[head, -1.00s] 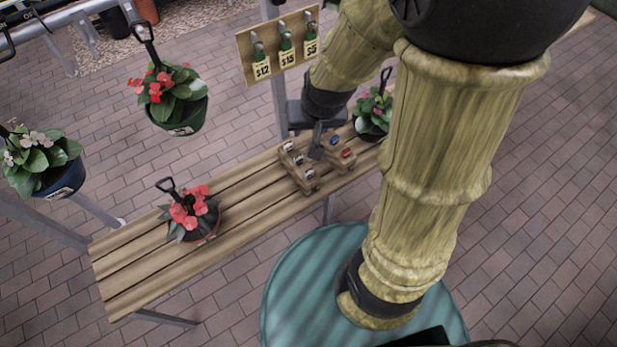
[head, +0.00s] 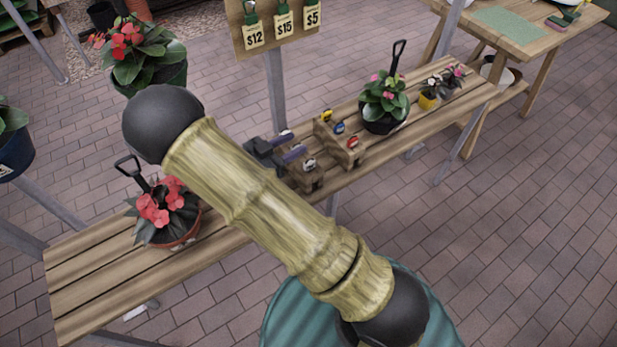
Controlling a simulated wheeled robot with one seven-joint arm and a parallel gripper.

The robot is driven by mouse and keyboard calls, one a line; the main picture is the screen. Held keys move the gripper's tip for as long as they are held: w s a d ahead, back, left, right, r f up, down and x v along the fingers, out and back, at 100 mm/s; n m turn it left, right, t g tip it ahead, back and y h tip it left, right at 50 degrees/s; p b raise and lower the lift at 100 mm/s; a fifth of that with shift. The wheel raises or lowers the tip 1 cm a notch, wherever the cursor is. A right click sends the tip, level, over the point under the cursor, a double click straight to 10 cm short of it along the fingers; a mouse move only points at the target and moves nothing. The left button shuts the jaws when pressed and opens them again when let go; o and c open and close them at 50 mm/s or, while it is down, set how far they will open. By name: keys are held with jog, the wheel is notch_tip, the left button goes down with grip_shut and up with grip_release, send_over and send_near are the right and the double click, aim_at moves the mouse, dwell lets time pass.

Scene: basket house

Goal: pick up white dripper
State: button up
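Small items with white tops, which may be white drippers, sit in the left wooden rack (head: 312,182). One white top (head: 309,163) is at the rack's front and another (head: 286,134) is at its back. They are too small to tell in detail. My gripper (head: 290,146) is at the left rack, its dark fingers pointing right over it, level with the white tops. The fingers look parted, with nothing clearly held. They hide the middle of this rack, and whether they touch anything cannot be told.
The racks stand on a slatted bench (head: 95,270). A second rack (head: 345,155) holds red, blue and yellow-topped items. A red-flowered pot (head: 175,225) is left, and a dark pot (head: 384,120) is right. A price board (head: 270,25) rises behind.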

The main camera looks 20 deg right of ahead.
jog(key=shift+s+a+f+m+g+h, duration=0.15)
jog(key=shift+s+f+m+g+h, duration=0.1)
jog(key=shift+s+h, duration=0.25)
jog(key=shift+s+a+f+m+g+h, duration=0.15)
jog(key=shift+s+g+h, duration=0.15)
jog(key=shift+s, duration=0.25)
jog(key=shift+f, duration=0.1)
send_near(315, 161)
jog(key=d, duration=0.1)
jog(key=w+d+f, duration=0.1)
jog(key=shift+w+d+f, duration=0.15)
jog(key=shift+w+d, duration=0.1)
jog(key=shift+d, duration=0.15)
jog(key=x, duration=0.2)
jog(key=shift+d, duration=0.3)
jog(key=shift+a, duration=0.15)
jog(key=shift+p+x, duration=0.3)
jog(key=shift+x, duration=2.2)
